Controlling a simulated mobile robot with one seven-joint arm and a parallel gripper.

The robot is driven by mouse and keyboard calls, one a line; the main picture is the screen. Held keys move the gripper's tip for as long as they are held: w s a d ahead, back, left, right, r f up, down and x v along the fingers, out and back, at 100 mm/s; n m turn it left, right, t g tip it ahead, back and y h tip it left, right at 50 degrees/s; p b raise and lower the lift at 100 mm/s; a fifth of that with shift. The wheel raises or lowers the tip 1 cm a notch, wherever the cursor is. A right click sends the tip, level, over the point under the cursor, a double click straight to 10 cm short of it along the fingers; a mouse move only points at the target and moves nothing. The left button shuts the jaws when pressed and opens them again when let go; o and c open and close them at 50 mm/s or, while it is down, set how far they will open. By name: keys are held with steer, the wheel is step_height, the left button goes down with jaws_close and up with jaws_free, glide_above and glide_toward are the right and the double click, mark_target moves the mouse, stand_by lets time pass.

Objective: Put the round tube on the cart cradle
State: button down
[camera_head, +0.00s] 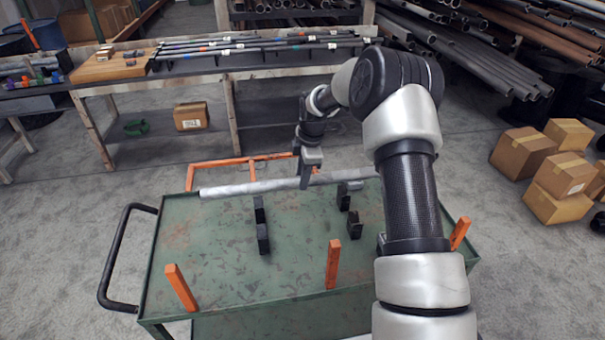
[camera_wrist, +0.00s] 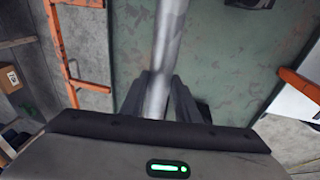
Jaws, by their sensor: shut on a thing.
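The round tube (camera_head: 235,189) is long, grey and roughly level, lying left to right across the far edge of the green cart. My gripper (camera_head: 305,182) is shut on it near its middle, from above. In the wrist view the tube (camera_wrist: 168,40) runs up between the two dark fingers of my gripper (camera_wrist: 158,92). The cart cradle (camera_head: 263,238) is a group of black upright blocks on the cart top, nearer the camera than the tube. The tube is outside the cradle. Its height above the cart is hard to tell, and my arm hides part of its right side.
The green cart (camera_head: 200,240) has orange posts (camera_head: 333,265) along its near side and an orange frame (camera_head: 225,163) behind it. A workbench (camera_head: 130,70) with thin rods stands behind. Cardboard boxes (camera_head: 560,175) sit on the floor at right.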

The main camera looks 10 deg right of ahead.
steer(key=shift+f+b, duration=1.35)
steer(key=shift+f, duration=1.05)
steer(key=shift+d, duration=0.15)
steer(key=shift+f+b, duration=0.45)
steer(key=shift+f, duration=0.15)
steer(key=c, duration=1.3)
jaws_free()
steer(key=shift+o, duration=0.2)
step_height(320, 180, up, 17)
steer(key=s+d+p, duration=0.2)
steer(key=shift+s, duration=0.2)
steer(key=shift+r, duration=0.1)
